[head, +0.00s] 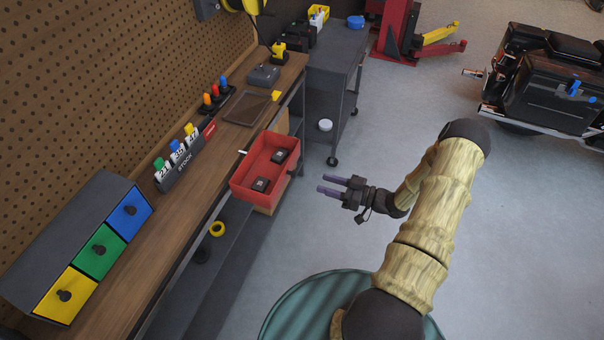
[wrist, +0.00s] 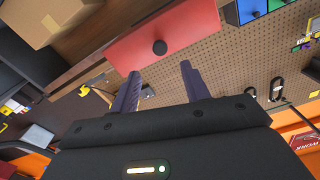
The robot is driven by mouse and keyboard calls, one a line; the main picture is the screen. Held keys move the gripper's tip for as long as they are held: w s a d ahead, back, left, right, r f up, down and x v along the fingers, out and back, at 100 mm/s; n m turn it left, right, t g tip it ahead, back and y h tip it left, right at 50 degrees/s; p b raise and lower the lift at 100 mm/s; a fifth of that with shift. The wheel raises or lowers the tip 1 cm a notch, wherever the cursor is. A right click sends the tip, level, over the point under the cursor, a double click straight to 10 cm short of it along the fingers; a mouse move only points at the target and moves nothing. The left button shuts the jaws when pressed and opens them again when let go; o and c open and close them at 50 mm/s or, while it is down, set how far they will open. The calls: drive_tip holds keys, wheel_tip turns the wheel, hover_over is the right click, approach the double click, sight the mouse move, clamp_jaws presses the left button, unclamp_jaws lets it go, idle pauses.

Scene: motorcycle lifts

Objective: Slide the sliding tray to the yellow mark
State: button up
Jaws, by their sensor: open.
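The red tray (head: 238,187) sticks out past the front edge of the workbench, with two small black items in it. In the wrist view its red front (wrist: 190,28) carries a round black knob (wrist: 159,47). My gripper (head: 321,184) is in front of the tray, to its right in the head view, with a gap between. The gripper is open and empty; in the wrist view its fingers (wrist: 160,70) point toward the front, the knob lying beyond and between the tips.
The wooden bench (head: 125,225) carries a drawer unit (head: 75,225), a stock rack (head: 180,165) and a flat brown tray (head: 246,107). A cardboard box (wrist: 48,18) is near the red tray. A grey cart (head: 335,75) stands beyond.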

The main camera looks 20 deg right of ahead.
drive_tip(key=p+x, duration=0.2)
drive_tip(key=x, duration=0.6)
drive_tip(key=shift+w+a, duration=0.25)
drive_tip(key=shift+a, duration=0.05)
clamp_jaws()
